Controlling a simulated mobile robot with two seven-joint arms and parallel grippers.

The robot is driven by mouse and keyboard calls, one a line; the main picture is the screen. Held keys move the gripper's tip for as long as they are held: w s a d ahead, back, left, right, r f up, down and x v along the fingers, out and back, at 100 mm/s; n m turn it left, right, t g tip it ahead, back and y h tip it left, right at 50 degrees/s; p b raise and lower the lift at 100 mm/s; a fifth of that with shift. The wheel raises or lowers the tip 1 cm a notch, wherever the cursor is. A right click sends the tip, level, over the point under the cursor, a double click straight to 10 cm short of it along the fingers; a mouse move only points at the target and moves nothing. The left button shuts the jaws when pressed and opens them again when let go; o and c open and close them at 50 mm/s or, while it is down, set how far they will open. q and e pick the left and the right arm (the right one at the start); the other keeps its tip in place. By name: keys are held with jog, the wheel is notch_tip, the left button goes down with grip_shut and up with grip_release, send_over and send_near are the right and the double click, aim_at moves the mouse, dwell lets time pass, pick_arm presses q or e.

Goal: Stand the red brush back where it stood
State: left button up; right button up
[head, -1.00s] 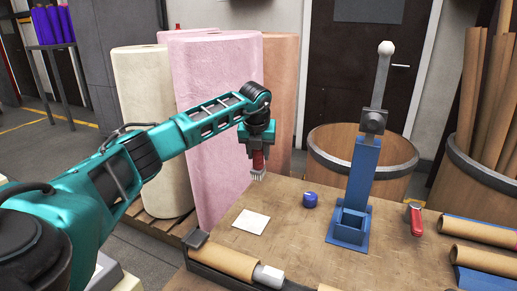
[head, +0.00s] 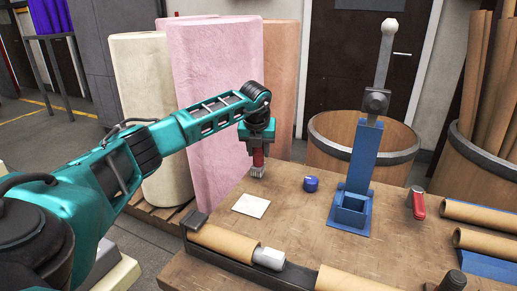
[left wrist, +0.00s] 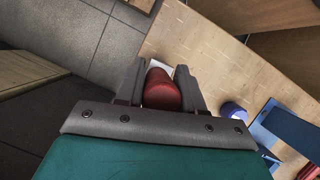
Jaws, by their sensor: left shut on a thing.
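My left gripper (head: 258,148) is shut on the red brush (head: 258,159). The brush hangs upright with its pale bristles down, near the far left edge of the wooden table (head: 290,225). A white square (head: 251,206) lies flat on the table, in front of and slightly left of the brush. I cannot tell whether the bristles touch the table. In the left wrist view, the rounded red handle (left wrist: 161,90) sits between the two grey fingers, and the white square shows partly behind it. My right gripper is not in view.
A small blue pot (head: 311,184) stands right of the brush. Beyond it is a blue stand (head: 360,165) with a tall lever. A tube in a dark holder (head: 225,241) runs along the front.

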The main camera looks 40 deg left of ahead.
pick_arm(q)
jog(key=shift+f, duration=0.5)
jog(key=o, duration=1.2)
jog(key=p+v, duration=0.1)
jog(key=v, duration=1.2)
